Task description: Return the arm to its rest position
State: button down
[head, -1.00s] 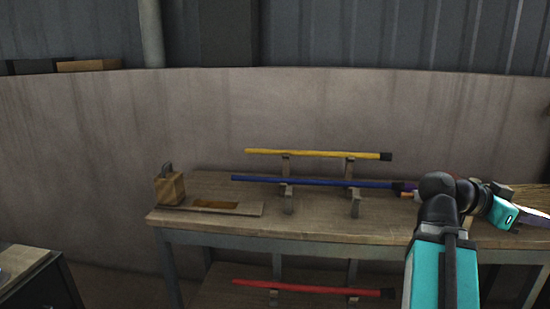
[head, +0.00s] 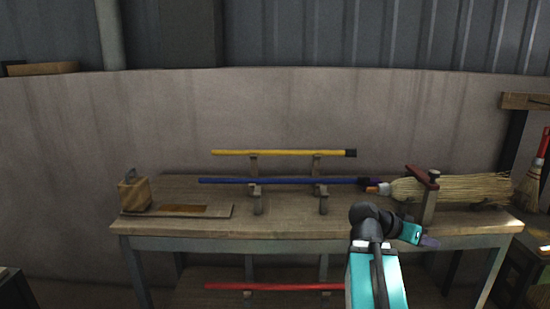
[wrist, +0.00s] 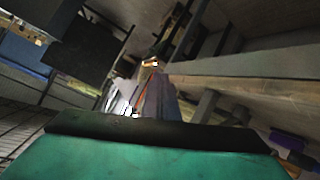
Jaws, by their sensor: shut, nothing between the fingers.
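My arm rises from the bottom of the head view, in front of the workbench (head: 290,222). Its end bends right to my gripper (head: 430,241), which looks small and dark there. The gripper is shut and empty, apart from the broom and the poles. In the wrist view my gripper (wrist: 165,103) points out over the floor, beyond its teal housing. A straw broom head (head: 455,188) lies on the bench at the right, by a wooden clamp (head: 428,197).
A yellow pole (head: 280,153) and a blue pole (head: 280,181) rest on brackets on the bench; a red pole (head: 270,287) lies below. A wooden block (head: 134,195) stands at the left. Another broom (head: 530,185) stands at the far right.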

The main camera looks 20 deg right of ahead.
jog(key=w+a+f+n+t+y, duration=0.1)
jog(key=w+a+f+n+y, duration=0.2)
jog(key=f, duration=0.7)
jog(key=w+a+f+n, duration=0.2)
jog(key=w+a+f, duration=0.3)
jog(key=f, duration=0.4)
jog(key=s+a+f+n+y, duration=0.2)
jog(key=a+f+n, duration=0.1)
jog(key=a+f, duration=0.85)
jog(key=s+a+f+n+y, duration=0.3)
jog(key=a+f, duration=0.5)
jog(key=f, duration=0.6)
jog(key=s+a+f+n+g+y, duration=0.4)
jog(key=s+a+f, duration=1.3)
jog(key=s+f, duration=0.1)
notch_tip(320, 180, up, 14)
jog(key=s+p, duration=0.1)
jog(key=p, duration=1.2)
jog(key=shift+a, duration=0.2)
